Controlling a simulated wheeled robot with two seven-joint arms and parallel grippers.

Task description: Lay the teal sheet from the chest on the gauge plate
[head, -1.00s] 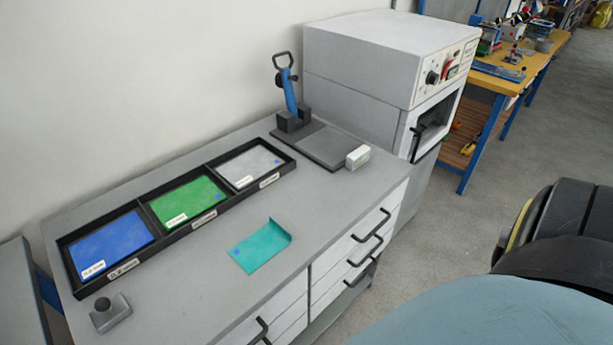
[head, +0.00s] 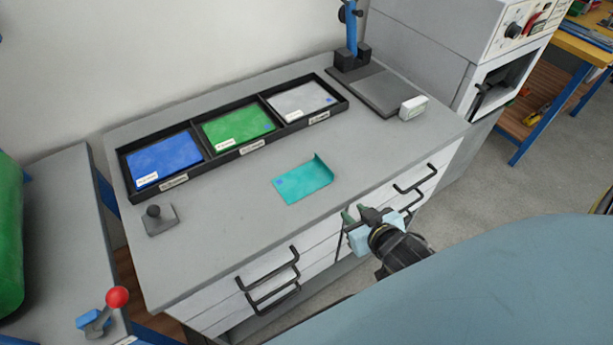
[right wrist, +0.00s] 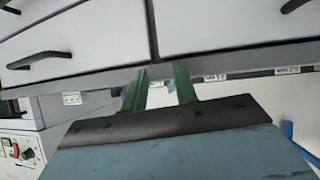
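The teal sheet (head: 303,180) lies on the grey top of the drawer chest (head: 225,235), near its front edge, with its right end bent up. A dark flat plate (head: 380,90) with a blue-handled clamp, apparently the gauge plate, lies bare at the back right of the chest top. My right gripper (head: 356,212) is in front of the chest's drawers, apart from the sheet. In the right wrist view its two green fingers (right wrist: 160,88) stand apart, with nothing held between them. My left gripper is not in view.
A black three-part tray (head: 246,152) with blue, green and pale sheets lies along the back. A small knobbed block (head: 158,219) sits front left, a white block (head: 413,107) beside the plate. Drawer handles (head: 270,282) stick out in front. A grey cabinet (head: 455,50) stands right.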

